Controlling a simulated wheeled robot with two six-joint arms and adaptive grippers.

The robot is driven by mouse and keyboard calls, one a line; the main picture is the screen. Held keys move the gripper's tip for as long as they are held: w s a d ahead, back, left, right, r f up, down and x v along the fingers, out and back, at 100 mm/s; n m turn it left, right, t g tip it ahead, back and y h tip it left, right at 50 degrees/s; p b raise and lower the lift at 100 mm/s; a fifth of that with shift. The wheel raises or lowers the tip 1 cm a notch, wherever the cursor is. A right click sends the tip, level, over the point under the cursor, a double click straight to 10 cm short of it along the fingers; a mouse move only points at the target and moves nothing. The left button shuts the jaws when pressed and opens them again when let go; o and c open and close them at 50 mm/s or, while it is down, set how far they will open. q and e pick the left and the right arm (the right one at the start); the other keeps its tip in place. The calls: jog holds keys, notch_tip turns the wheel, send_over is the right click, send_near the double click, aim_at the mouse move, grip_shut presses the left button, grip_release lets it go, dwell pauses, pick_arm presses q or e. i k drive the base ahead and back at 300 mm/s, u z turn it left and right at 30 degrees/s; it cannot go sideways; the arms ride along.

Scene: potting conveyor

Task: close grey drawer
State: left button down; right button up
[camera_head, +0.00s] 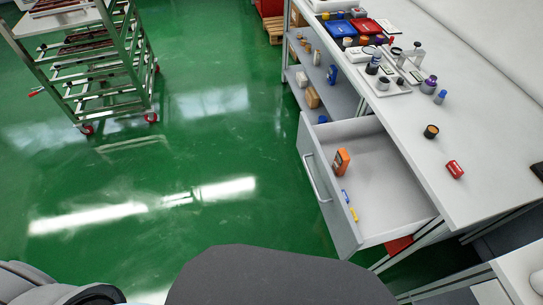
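The grey drawer (377,165) is pulled out from under the workbench (440,129) on the right. Its front panel (326,190) faces left and carries a long bar handle (316,177). Inside the drawer lie an orange box (341,161) and small blue and yellow items (349,206) near the front panel. Neither of my grippers shows in the head view. Only parts of my own body show along the bottom edge.
The bench top holds bottles, a tray (385,85) and a red item (455,169). Open shelves (332,97) with small items stand beyond the drawer. A wheeled rack (90,60) stands at the upper left. The green floor (190,140) left of the drawer is clear.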

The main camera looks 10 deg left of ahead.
aim_at(389, 202)
jog(key=u, duration=0.05)
jog(key=i, duration=0.2)
jog(key=z, duration=0.95)
